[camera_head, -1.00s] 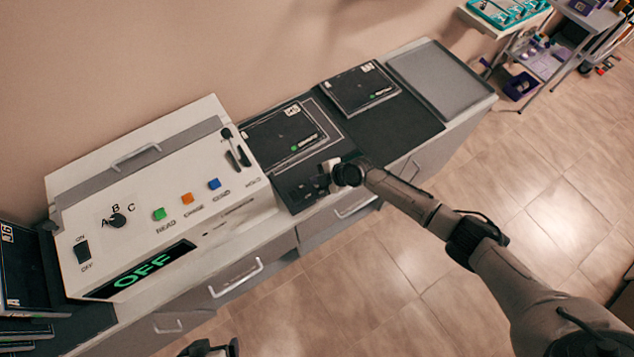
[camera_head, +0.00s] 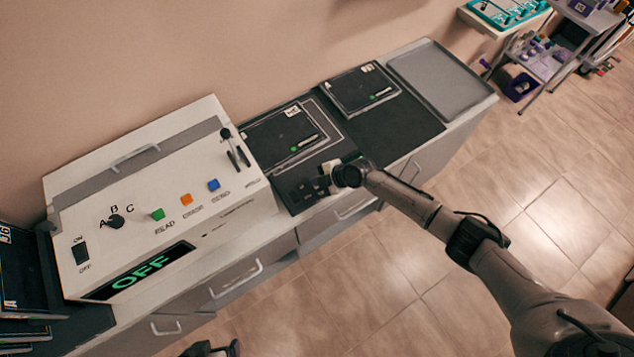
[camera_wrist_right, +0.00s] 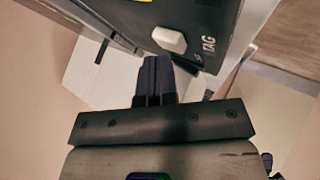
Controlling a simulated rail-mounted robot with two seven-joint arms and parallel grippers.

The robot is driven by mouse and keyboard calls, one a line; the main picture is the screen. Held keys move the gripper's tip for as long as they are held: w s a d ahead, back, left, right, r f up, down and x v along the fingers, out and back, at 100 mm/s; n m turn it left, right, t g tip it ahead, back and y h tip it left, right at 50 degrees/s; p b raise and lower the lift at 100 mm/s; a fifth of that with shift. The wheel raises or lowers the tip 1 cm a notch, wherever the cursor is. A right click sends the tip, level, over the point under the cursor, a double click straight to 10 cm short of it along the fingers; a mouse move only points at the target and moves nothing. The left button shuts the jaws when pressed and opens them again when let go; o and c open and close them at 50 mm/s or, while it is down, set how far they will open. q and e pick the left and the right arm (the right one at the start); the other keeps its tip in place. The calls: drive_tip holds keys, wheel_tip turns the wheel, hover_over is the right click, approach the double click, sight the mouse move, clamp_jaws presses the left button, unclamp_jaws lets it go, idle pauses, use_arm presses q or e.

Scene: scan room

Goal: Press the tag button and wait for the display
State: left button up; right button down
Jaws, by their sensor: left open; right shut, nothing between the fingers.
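The white tag button (camera_wrist_right: 169,40) sits on a dark panel beside the word TAG in the right wrist view. My right gripper (camera_wrist_right: 156,62) is shut and empty, its fingertips just short of the button in the picture; I cannot tell whether they touch it. In the head view the right gripper (camera_head: 319,185) is over the dark front of the unit beside the console, and the button cannot be made out there. The console's display (camera_head: 140,271) reads OFF in green. My left gripper (camera_head: 211,349) is open at the bottom edge, partly cut off, away from the console.
The white console (camera_head: 120,230) carries green, orange and blue buttons, a dial, an ON/OFF switch and a lever. Dark cassettes (camera_head: 286,136) lie right of it, with a grey tray (camera_head: 445,78) beyond. More cassettes (camera_head: 20,270) stand at far left. The floor in front is clear.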

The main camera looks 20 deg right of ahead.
drive_tip(key=shift+f+b, duration=0.3)
drive_tip(key=shift+b, duration=0.05)
idle(0.3)
idle(0.4)
drive_tip(key=shift+r, duration=0.15)
drive_tip(key=shift+r+p, duration=0.45)
drive_tip(key=shift+r, duration=0.35)
drive_tip(key=shift+r+p, duration=1.75)
drive_tip(key=shift+r, duration=0.8)
